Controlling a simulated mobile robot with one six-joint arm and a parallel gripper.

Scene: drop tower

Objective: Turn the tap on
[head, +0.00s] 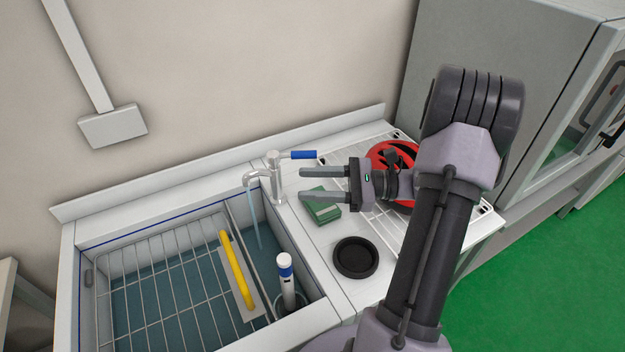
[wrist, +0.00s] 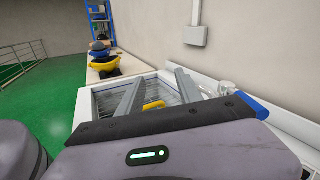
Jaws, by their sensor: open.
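The chrome tap (head: 276,182) stands at the back right corner of the sink. Its blue-tipped lever (head: 303,155) points right in the head view. A pale blue stream (head: 256,225) runs from the spout down into the sink. My gripper (head: 303,184) is open and empty, its fingers pointing left toward the tap post. The lever lies just behind the far finger, not between the fingers. In the wrist view the lever (wrist: 252,106) shows right of the right finger, outside the jaws. Whether finger and lever touch cannot be told.
A red helmet (head: 385,155) lies on the white rack (head: 340,157) behind my gripper.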

